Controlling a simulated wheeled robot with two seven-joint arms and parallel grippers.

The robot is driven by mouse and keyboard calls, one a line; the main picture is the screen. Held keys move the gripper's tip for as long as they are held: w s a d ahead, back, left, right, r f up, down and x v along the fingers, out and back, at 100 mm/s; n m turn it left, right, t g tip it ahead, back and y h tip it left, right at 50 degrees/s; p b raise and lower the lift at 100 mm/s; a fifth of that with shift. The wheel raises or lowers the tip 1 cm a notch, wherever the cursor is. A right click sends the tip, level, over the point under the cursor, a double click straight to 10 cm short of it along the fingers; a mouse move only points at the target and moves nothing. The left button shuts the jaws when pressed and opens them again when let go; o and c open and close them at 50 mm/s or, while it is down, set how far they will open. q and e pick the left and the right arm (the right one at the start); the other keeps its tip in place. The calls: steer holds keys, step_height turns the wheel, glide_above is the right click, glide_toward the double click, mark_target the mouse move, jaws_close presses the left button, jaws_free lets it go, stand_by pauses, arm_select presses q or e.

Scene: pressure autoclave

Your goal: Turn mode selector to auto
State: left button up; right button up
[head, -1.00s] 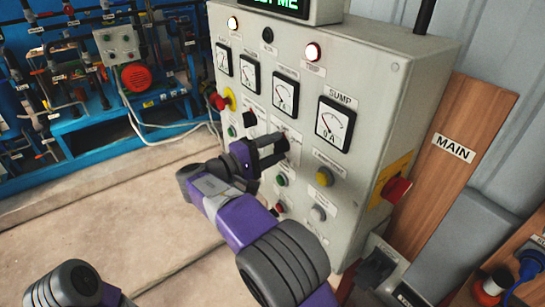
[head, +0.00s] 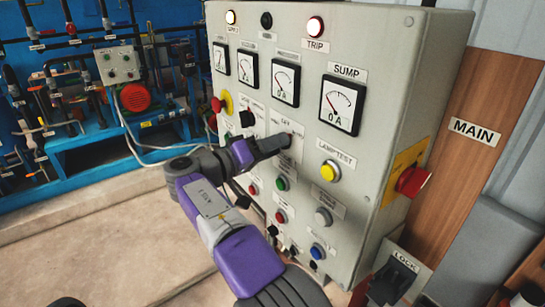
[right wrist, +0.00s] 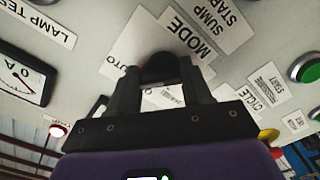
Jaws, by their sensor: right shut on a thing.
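My right gripper (head: 283,142) reaches the panel from the left in the head view. Its two dark fingers (right wrist: 160,85) stand either side of the knob and are shut on it. The position label ending in "TO" (right wrist: 112,65) is partly visible beside the knob. The fingers hide much of the knob, so I cannot tell which position it points to. My left gripper is out of view.
A red side switch (head: 413,180) juts from the panel's right side. A red emergency knob (head: 217,104) is at left.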

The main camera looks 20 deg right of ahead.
steer(key=shift+f+m+b, duration=0.15)
steer(key=shift+m+b, duration=0.65)
steer(key=shift+m, duration=0.2)
steer(key=o, duration=1.1)
steer(key=shift+c, duration=0.2)
steer(key=shift+a, duration=0.15)
steer(key=p+v, duration=0.1)
steer(key=v, duration=0.6)
steer(key=shift+a, duration=0.15)
steer(key=shift+s, duration=0.1)
